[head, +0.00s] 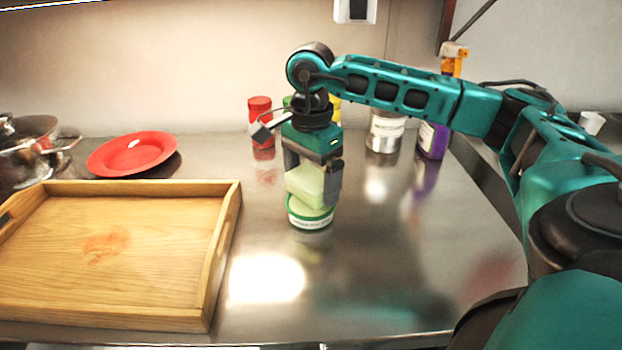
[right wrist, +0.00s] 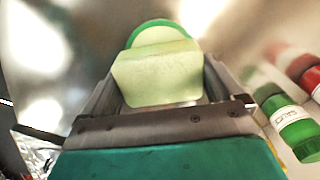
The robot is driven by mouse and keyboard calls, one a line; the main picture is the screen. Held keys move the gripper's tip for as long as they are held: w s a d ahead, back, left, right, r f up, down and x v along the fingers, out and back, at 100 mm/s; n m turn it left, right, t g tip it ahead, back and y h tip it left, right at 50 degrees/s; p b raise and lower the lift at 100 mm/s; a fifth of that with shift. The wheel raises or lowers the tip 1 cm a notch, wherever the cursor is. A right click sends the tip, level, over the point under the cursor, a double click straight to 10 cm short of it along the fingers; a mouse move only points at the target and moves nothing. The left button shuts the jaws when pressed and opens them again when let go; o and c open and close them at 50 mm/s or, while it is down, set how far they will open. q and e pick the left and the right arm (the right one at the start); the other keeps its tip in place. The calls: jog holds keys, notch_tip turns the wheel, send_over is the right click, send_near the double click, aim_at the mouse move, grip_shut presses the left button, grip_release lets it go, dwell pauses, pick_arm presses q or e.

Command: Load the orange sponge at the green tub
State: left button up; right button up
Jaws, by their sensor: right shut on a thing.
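My right gripper (head: 313,178) points down over the counter and is shut on a pale green sponge-like block (head: 305,186). The block looks pale green, not orange. It also shows between the fingers in the right wrist view (right wrist: 158,75). A small round tub (head: 309,220) with a green rim and a white label stands on the counter directly below the block. Its green rim shows behind the block in the right wrist view (right wrist: 160,24). The block hides much of the tub's top, and I cannot tell whether they touch. No orange sponge is visible. My left gripper is out of view.
A wooden tray (head: 228,235) with an orange-red smear (head: 106,244) lies at left. Behind it are a red plate (head: 133,151) and a steel pot (head: 30,140). A red-capped jar (head: 261,120), a tin (head: 385,131) and a purple bottle (head: 432,140) stand behind.

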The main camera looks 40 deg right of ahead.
aim_at(312, 178)
jog(key=shift+r+p, duration=1.6)
jog(key=shift+r, duration=0.85)
jog(key=shift+s+f, duration=0.1)
